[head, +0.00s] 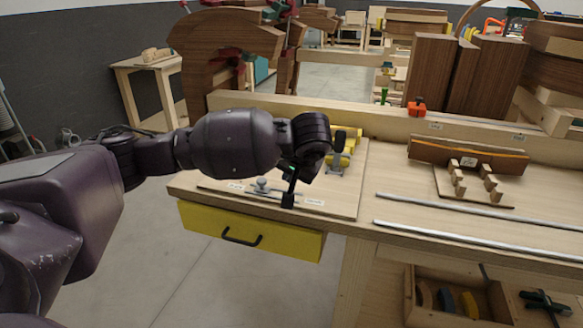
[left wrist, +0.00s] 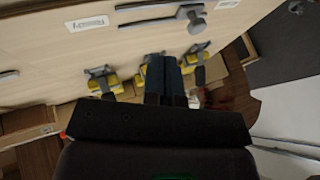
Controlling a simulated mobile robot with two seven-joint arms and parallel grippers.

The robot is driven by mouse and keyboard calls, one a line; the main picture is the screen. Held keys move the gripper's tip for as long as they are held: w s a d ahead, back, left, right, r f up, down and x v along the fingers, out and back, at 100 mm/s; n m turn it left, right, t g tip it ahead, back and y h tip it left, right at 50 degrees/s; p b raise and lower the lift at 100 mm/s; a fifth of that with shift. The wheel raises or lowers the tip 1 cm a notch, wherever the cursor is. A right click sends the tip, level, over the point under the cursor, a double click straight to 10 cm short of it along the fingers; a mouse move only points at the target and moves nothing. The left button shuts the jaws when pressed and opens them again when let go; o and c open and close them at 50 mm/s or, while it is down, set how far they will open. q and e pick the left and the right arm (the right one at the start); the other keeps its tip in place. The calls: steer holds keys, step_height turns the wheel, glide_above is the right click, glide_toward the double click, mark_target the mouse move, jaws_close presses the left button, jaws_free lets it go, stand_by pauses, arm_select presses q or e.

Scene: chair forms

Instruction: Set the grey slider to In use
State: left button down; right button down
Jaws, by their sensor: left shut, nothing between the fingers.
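The grey slider's knob (head: 262,184) sits near the left end of its rail on the wooden board, close to the left label (head: 236,187). The right label (head: 314,202) lies past the rail's other end. In the left wrist view the knob (left wrist: 197,20) is at the rail's right end, beside a label (left wrist: 228,3) I cannot read. The label at the opposite end reads "Ready" (left wrist: 87,22). My left gripper (head: 288,200) is shut and empty, pointing down at the rail, right of the knob. Its shut fingers also show in the left wrist view (left wrist: 165,75). My right gripper is not in view.
Yellow clamps (head: 350,135) stand on the board behind my left gripper. A yellow drawer (head: 245,232) with a black handle is under the bench front. Metal rails (head: 470,209) and a wooden chair-part form (head: 468,158) are to the right.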

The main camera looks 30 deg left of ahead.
mark_target(260, 180)
arm_select(q)
steer(key=x, duration=0.5)
steer(key=a, duration=0.3)
steer(key=shift+s+f, duration=0.15)
steer(key=shift+f, duration=0.1)
steer(key=shift+a+f, duration=0.1)
steer(key=shift+a, duration=0.45)
steer(key=shift+a, duration=0.1)
steer(key=shift+s+a, duration=0.15)
steer(key=shift+a, duration=0.4)
steer(key=shift+s+a, duration=0.15)
steer(key=shift+a, duration=0.45)
